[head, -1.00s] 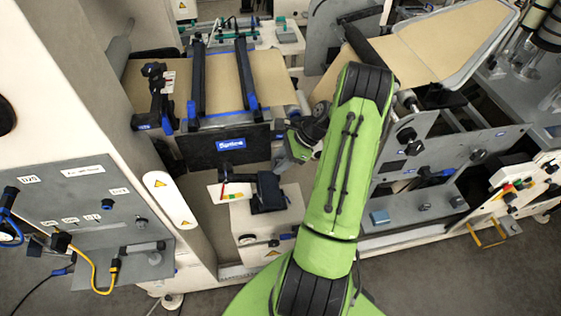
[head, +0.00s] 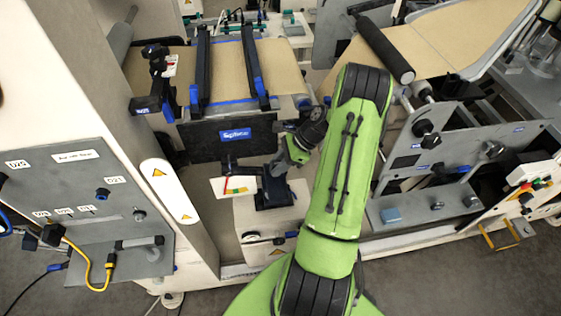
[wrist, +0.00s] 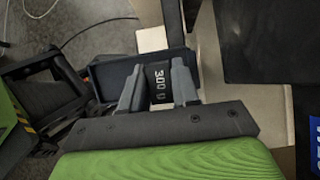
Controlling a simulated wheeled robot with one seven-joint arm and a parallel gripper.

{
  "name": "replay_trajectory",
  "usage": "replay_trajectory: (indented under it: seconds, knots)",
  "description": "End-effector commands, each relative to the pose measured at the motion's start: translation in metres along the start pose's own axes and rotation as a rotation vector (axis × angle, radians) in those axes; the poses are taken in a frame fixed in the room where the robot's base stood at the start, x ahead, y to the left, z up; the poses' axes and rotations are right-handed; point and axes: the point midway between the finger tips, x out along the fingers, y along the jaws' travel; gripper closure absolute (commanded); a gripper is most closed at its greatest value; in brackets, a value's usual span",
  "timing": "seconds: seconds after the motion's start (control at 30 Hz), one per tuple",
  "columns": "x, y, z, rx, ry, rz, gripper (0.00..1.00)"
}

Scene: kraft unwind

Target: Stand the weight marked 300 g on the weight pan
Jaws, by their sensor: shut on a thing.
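My gripper (wrist: 157,70) is shut on a dark weight (wrist: 159,84), held between its two grey fingers. The white marking on the weight reads 300 G and appears sideways. A dark, tray-like part, apparently the weight pan (wrist: 108,74), lies just beyond and around the fingertips in the wrist view. I cannot tell whether the weight touches it. In the head view the dark pan assembly (head: 272,198) stands on a pale box, with my gripper (head: 281,169) right above its back edge. The weight cannot be made out there.
A card with coloured bands and a red pointer (head: 236,187) stands just left of the pan. A black panel with a blue label (head: 222,138) is behind it. A grey control panel (head: 100,205) is at left, and a machine frame (head: 440,150) at right.

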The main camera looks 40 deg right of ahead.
Motion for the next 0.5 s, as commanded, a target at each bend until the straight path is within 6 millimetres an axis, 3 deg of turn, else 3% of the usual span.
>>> replay_trajectory:
  seconds: [0.13,0.4,0.43,0.5]
  knots:
    - [0.0099,-0.0001,-0.004,-0.002,0.0,0.0,1.0]
    - [0.0108,-0.0002,-0.0042,-0.001,0.0,0.0,1.0]
    - [0.0108,-0.0002,-0.0041,-0.001,0.0,0.0,0.67]
    - [0.0107,-0.0002,-0.0042,-0.001,0.0,0.0,0.56]
